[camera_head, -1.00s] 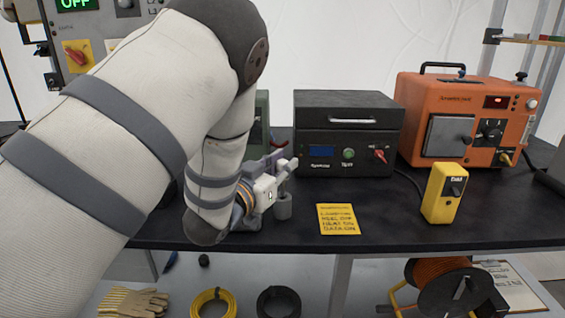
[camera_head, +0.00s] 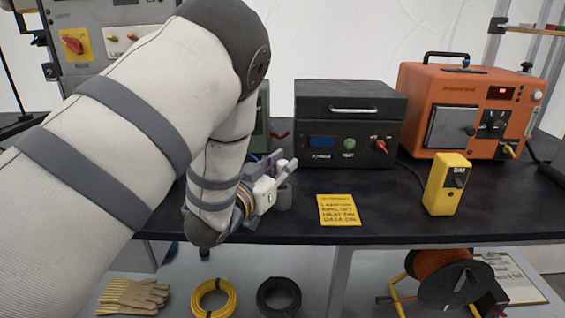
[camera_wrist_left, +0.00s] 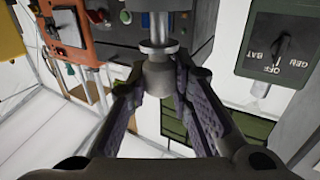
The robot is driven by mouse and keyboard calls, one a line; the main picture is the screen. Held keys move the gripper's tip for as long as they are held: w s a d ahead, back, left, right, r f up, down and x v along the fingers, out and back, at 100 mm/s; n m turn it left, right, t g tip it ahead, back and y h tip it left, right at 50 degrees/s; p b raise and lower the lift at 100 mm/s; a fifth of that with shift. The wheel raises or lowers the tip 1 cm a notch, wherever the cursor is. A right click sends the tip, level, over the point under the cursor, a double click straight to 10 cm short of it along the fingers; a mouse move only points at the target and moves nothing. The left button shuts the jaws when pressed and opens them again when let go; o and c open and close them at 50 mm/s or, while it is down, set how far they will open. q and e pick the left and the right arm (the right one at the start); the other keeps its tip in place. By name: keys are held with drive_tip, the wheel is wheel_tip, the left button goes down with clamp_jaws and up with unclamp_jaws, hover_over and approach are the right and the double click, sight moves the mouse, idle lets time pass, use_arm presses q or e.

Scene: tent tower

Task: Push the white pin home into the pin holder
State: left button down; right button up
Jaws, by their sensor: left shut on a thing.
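My left gripper (camera_head: 280,172) is over the bench, close to a short grey cylinder, apparently the pin holder (camera_head: 285,198), which stands just under its fingertips. In the left wrist view my left gripper (camera_wrist_left: 162,85) is shut on a pale grey, round piece, apparently the head of the white pin (camera_wrist_left: 158,78). A collar and a shiny metal shaft run from it toward the top of that view. How deep the shaft sits in the holder cannot be told; the fingers hide the pin in the head view. My right gripper is not in view.
A black box (camera_head: 345,130) stands behind the gripper, with an orange unit (camera_head: 460,108) to its right. A green box (camera_wrist_left: 285,40) is close by in the wrist view.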

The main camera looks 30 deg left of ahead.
use_arm(q)
drive_tip(key=shift+f, duration=1)
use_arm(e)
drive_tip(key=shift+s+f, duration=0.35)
use_arm(q)
drive_tip(key=shift+r+p, duration=0.95)
drive_tip(key=shift+r, duration=1.45)
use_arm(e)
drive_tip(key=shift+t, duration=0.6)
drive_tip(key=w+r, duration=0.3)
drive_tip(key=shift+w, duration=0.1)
use_arm(q)
drive_tip(key=shift+f, duration=0.3)
drive_tip(key=shift+f, duration=0.3)
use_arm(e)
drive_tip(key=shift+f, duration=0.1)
use_arm(q)
drive_tip(key=shift+f+b, duration=0.45)
drive_tip(key=shift+f, duration=1.35)
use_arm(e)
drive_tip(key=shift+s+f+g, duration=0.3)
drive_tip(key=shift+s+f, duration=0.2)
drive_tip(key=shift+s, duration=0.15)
use_arm(q)
drive_tip(key=c, duration=1.3)
unclamp_jaws()
drive_tip(key=shift+c, duration=0.2)
